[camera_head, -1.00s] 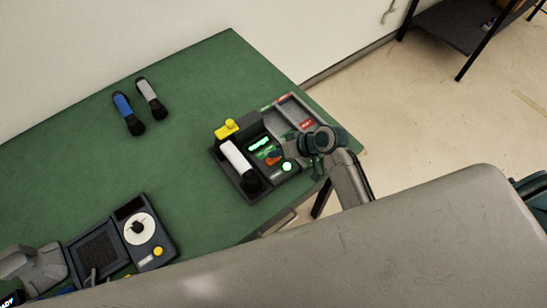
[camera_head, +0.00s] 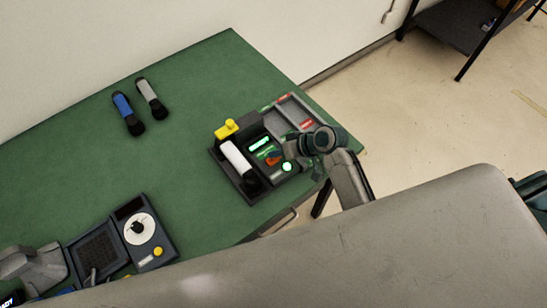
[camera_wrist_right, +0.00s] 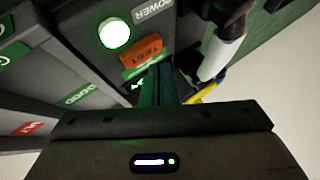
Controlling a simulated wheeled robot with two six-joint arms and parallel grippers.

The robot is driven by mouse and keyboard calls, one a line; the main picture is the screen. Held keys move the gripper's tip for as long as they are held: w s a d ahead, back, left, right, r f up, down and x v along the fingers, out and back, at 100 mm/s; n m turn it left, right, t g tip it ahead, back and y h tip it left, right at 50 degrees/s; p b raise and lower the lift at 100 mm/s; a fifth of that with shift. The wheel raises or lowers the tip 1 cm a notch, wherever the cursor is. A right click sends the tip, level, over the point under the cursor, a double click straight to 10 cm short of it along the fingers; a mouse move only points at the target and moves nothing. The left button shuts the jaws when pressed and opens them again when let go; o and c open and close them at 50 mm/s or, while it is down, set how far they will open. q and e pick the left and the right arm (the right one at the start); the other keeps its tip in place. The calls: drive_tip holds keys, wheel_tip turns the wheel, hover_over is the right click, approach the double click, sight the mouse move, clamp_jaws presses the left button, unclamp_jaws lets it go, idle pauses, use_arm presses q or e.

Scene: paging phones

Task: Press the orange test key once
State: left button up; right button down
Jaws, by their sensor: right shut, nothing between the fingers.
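The orange test key (camera_head: 273,160) sits on a dark phone unit (camera_head: 244,192), partly hidden by my gripper in the head view. In the right wrist view the orange key (camera_wrist_right: 141,50) shows with its lettering upside down, beside a lit round green lamp (camera_wrist_right: 114,33). My right gripper (camera_head: 288,152) is over the unit, close to the key. Its dark green fingers (camera_wrist_right: 157,84) are shut and empty, their tips next to the key's edge. I cannot tell whether they touch it. My left gripper is not in view.
A white handset (camera_head: 236,158) lies on the unit, with a yellow part (camera_head: 227,128) behind it. A grey tray (camera_head: 287,117) with coloured labels adjoins it. Blue (camera_head: 123,107) and grey (camera_head: 149,92) handsets lie farther left. Another console (camera_head: 120,240) stands at lower left. The green table's middle is clear.

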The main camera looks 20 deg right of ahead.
sight(277, 160)
drive_tip(key=shift+f, duration=0.2)
drive_tip(key=shift+f, duration=0.25)
drive_tip(key=shift+f, duration=0.45)
idle(0.8)
drive_tip(key=shift+r, duration=0.1)
drive_tip(key=shift+r+p, duration=0.7)
drive_tip(key=shift+r, duration=0.1)
drive_tip(key=shift+r, duration=0.1)
wheel_tip(277, 160, up, 5)
drive_tip(key=p, duration=0.5)
idle(0.4)
